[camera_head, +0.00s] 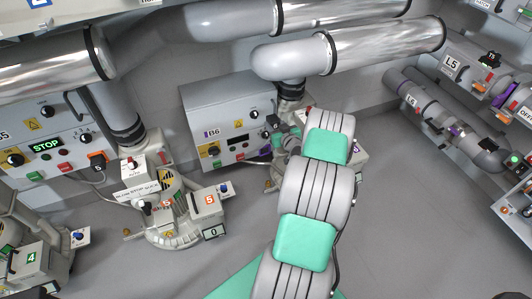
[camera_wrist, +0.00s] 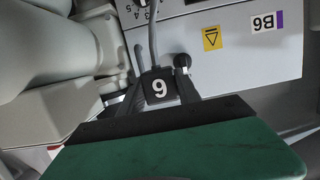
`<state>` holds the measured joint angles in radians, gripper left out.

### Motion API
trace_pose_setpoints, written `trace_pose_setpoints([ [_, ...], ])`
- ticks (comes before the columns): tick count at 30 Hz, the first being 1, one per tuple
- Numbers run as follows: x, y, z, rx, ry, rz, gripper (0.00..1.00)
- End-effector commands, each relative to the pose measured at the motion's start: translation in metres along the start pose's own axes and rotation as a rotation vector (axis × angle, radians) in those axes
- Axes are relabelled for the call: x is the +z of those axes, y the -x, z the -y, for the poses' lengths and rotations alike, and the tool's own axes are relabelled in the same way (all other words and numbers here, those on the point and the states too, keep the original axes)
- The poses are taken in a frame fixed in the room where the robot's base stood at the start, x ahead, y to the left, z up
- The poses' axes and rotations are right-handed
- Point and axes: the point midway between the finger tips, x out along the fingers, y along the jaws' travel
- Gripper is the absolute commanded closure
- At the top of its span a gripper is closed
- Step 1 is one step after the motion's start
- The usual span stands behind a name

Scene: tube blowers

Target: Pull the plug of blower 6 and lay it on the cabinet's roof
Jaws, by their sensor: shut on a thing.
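The blower 6 cabinet (camera_head: 205,118) is a grey box with a B6 label, at the middle of the head view. Its front panel also shows upside down in the wrist view (camera_wrist: 235,70). Its roof (camera_head: 225,90) looks bare. My gripper (camera_wrist: 158,105) is shut on a dark plug (camera_wrist: 160,87) with a white number that reads as 6 or 9. A grey cord (camera_wrist: 152,45) runs from the plug up the picture along the panel.
A silver pipe (camera_head: 375,45) runs above and right of the cabinet roof, joined to a vertical duct (camera_head: 290,92) beside it. The blower 5 cabinet (camera_head: 50,140) shows STOP at left. Open floor (camera_head: 410,210) lies to the right.

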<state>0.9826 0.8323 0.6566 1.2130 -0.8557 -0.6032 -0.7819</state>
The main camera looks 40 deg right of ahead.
Motion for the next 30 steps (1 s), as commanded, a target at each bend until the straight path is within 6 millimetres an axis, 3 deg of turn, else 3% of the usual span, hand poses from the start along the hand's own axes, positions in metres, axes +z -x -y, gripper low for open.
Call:
trace_pose_setpoints([
  [30, -0.083, 0.021, 0.000, 0.000, 0.001, 0.000, 1.00],
])
